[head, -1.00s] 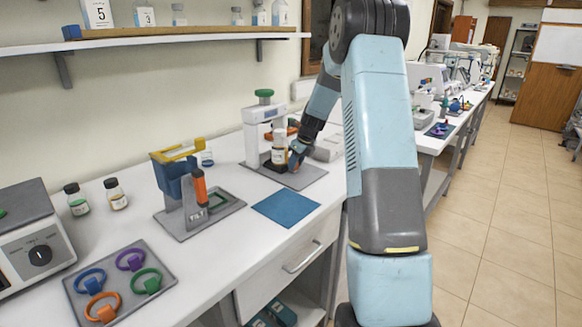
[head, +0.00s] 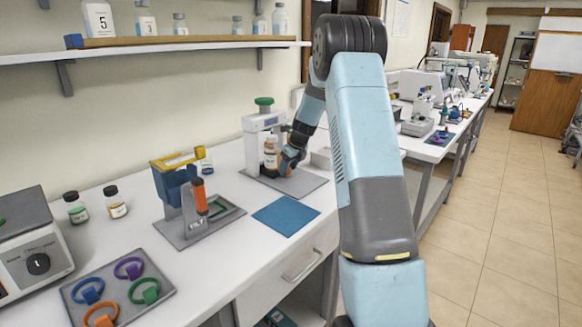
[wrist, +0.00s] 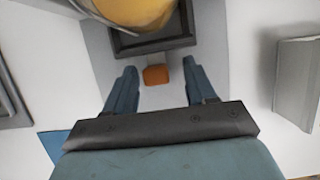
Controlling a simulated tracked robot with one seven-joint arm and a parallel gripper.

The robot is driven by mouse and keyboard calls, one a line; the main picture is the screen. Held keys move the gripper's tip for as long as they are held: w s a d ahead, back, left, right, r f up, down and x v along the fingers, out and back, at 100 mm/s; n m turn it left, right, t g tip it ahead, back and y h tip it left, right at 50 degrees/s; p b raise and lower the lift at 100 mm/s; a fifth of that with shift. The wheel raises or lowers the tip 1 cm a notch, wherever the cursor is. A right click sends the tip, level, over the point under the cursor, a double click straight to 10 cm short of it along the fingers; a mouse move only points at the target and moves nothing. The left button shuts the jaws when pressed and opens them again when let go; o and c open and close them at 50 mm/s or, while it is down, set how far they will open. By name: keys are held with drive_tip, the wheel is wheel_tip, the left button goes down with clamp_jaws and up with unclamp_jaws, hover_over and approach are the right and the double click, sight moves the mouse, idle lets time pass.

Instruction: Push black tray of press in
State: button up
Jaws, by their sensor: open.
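The press (head: 263,122) is white with a green knob and stands on a grey plate on the bench. An amber bottle (head: 270,158) with a white label stands upright below its head. In the wrist view the black tray (wrist: 150,42) shows as a dark square frame below the amber bottle (wrist: 138,10). An orange tab (wrist: 156,75) lies at its near side. My gripper (wrist: 159,82) is open and empty, one finger on each side of the tab.
A blue mat (head: 286,214) lies in front of the press. Left of it stands a blue-and-yellow device with an orange handle (head: 200,197). Two bottles and a tray of coloured rings (head: 75,290) are farther left. A pale box (wrist: 297,82) is close right of my gripper.

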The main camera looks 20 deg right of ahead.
drive_tip(key=v, duration=1.3)
drive_tip(key=shift+r, duration=0.35)
drive_tip(key=shift+c, duration=0.4)
